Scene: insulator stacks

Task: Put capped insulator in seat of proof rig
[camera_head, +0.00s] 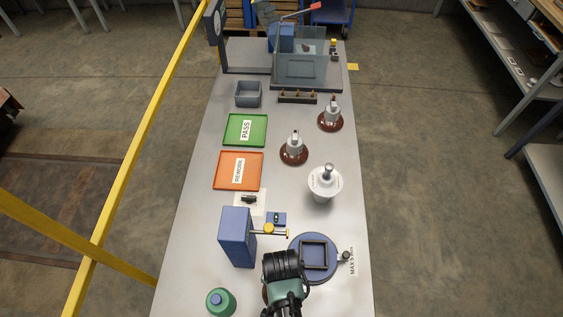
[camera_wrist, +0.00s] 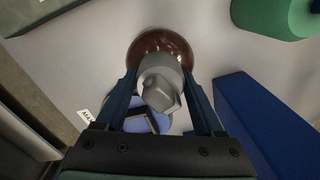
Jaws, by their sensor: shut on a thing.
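My gripper (camera_head: 285,268) is at the near end of the bench. In the wrist view my gripper (camera_wrist: 160,84) has one finger on each side of the grey metal cap of a capped insulator (camera_wrist: 160,46), shut on it. The insulator's brown glazed disc shows beyond the cap. In the head view my arm hides nearly all of it. The proof rig seems to be the station at the far end, with a clear guard box (camera_head: 301,72) and a red-tipped lever (camera_head: 314,7). Its seat cannot be made out.
A blue round stand (camera_head: 333,267) with a square frame is right of my gripper. A blue block (camera_head: 236,240) with a yellow-tipped arm is left. Two capped insulators (camera_head: 294,152) (camera_head: 330,118), a white pot (camera_head: 324,186), orange (camera_head: 220,182) and green (camera_head: 231,138) trays stand along the bench.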

